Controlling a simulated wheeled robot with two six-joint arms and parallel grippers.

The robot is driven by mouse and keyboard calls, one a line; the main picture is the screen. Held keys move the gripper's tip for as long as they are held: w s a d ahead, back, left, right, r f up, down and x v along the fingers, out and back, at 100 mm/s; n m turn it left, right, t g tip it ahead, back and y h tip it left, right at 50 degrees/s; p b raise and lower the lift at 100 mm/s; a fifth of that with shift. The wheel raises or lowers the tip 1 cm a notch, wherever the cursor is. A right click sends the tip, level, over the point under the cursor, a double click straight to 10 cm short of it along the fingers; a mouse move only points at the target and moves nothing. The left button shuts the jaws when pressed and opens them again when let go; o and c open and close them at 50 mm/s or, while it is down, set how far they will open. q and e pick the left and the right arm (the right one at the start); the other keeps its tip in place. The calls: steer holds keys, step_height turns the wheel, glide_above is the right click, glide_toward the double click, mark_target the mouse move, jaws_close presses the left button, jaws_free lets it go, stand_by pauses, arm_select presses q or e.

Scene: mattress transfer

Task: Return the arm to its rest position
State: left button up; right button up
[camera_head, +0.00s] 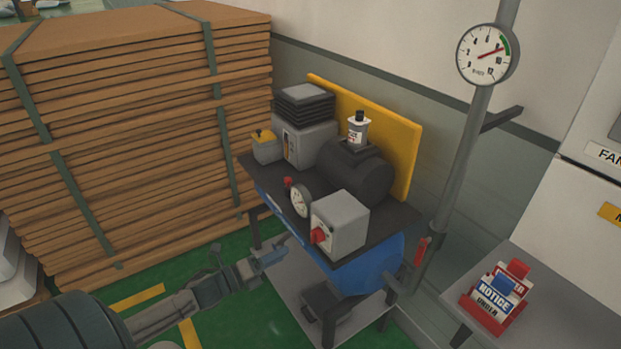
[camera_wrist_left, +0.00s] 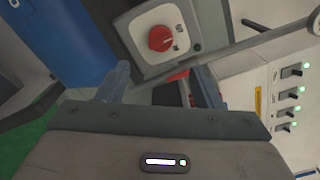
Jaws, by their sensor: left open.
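My left arm comes in from the lower left in the head view. Its gripper (camera_head: 272,256) is in front of the compressor bench, near the front edge of the black top. In the left wrist view the two fingers of the left gripper (camera_wrist_left: 160,88) stand apart with no object held between them. A grey switch box (camera_head: 340,224) with a red knob (camera_head: 319,235) sits on the bench top, and the red knob also shows in the left wrist view (camera_wrist_left: 160,39). My right gripper is in neither view.
The compressor bench has a blue tank (camera_head: 370,265) and a yellow back panel (camera_head: 388,132). A tall strapped stack of brown sheets (camera_head: 130,130) stands at left. A pipe with a gauge (camera_head: 487,54) rises at right. A grey table holds a red sign holder (camera_head: 489,308). Green floor shows at lower left.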

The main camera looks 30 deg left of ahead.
arm_select(q)
steer(key=s+a+f+n+g+y, duration=0.1)
steer(key=s+a+f+n+y, duration=0.3)
steer(key=f, duration=0.6)
steer(key=a+f+n+g+y, duration=0.1)
steer(key=a+f+n+y, duration=0.15)
steer(key=f+n, duration=0.5)
steer(key=s+f+n+g+y+b, duration=0.1)
steer(key=s+f+n+g, duration=0.15)
steer(key=s+f, duration=0.45)
steer(key=s+f+n+g+y, duration=0.1)
steer(key=s+f+n+g, duration=0.2)
steer(key=f, duration=0.8)
steer(key=s+d+f+n+g, duration=0.2)
steer(key=s+d+f, duration=0.3)
steer(key=s, duration=0.4)
steer(key=s+d+f+n+g, duration=0.3)
steer(key=s+d+f+n, duration=0.2)
steer(key=s+f, duration=0.3)
steer(key=s+d+f+n+g+b, duration=0.1)
steer(key=s+d+f+n+g, duration=0.2)
steer(key=s+d+f, duration=0.3)
steer(key=s+n+h, duration=0.1)
steer(key=s, duration=0.3)
steer(key=shift+f, duration=0.25)
steer(key=shift+w, duration=0.1)
